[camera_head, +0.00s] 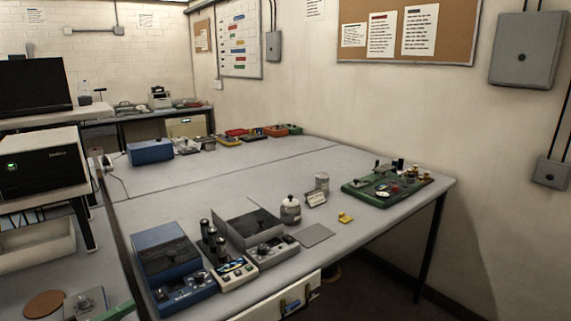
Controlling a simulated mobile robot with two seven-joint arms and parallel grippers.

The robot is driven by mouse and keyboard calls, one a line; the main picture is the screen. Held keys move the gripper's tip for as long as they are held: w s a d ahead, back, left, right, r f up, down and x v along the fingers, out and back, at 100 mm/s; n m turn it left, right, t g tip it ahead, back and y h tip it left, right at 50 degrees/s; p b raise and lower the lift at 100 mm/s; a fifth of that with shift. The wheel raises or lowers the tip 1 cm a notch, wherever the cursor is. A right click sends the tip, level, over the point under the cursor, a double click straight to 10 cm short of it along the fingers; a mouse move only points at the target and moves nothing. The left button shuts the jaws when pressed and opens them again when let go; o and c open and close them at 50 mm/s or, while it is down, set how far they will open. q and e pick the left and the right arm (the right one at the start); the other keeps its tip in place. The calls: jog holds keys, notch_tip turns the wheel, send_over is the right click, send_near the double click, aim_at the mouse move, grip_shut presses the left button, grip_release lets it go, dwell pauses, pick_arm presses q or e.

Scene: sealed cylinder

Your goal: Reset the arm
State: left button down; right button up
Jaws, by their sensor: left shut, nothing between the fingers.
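My left gripper (297,301) shows small and partly cut off at the bottom edge of the head view, in front of the table's near edge. It is shut and empty, apart from the things on the table. My right gripper is not in view. A grey metal cylinder (321,184) stands upright on the grey table (240,180), behind a small label card (315,199). A rounded jar with a lid (290,210) stands to its left.
A blue device (170,262), a grey open-lidded device (255,235) and a bottle-holding unit (222,258) stand at the near left. A green board (387,186) lies at the right. A grey pad (313,235) lies near the front edge.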

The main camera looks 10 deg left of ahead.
pick_arm(q)
jog(key=d+f+n+t, duration=0.2)
jog(key=d+f+n, duration=0.25)
jog(key=d, duration=0.75)
jog(key=d+f+n+t, duration=0.2)
jog(key=d+f+n, duration=0.25)
jog(key=d, duration=0.75)
jog(key=s+f+m+g+y, duration=0.1)
jog(key=s+f+m+g, duration=0.75)
jog(key=m, duration=0.75)
jog(key=s+a+f+m+g+y, duration=0.3)
jog(key=s+a+f+m+y, duration=0.2)
jog(key=s+a+f+m, duration=0.45)
jog(key=d+r+n+t, duration=0.1)
jog(key=d+r+n, duration=0.1)
jog(key=d, duration=1)
jog(key=shift+w+d+r+n, duration=0.35)
jog(key=shift+n, duration=0.4)
